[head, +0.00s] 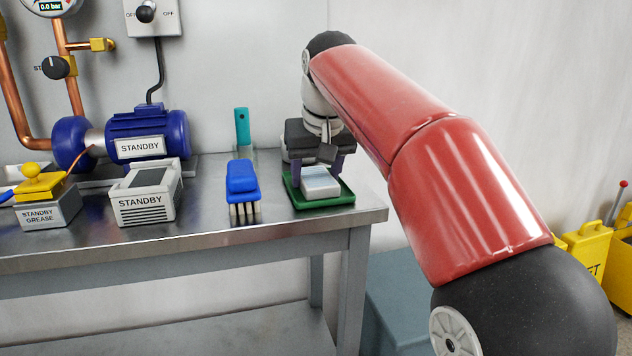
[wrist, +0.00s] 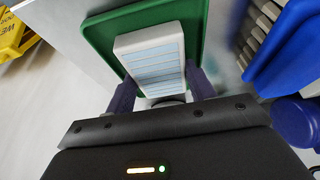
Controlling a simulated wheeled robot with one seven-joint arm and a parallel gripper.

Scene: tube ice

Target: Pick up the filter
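The filter (head: 320,183) is a white block with pale blue pleats on its top face. It lies in a green tray (head: 291,195) at the right end of the steel bench, and it also shows in the wrist view (wrist: 154,62). My gripper (head: 316,167) is low over the back of the tray and points down. Its two dark purple fingers stand apart, one on each side of the filter's near end in the wrist view (wrist: 160,78). A narrow gap seems to show beside each finger, so it looks open. The fingertips' lowest parts are hard to make out.
A white vented STANDBY box (head: 145,195), a grease box (head: 45,205) and a blue pump (head: 148,132) stand farther left. The bench's right edge is close to the tray.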

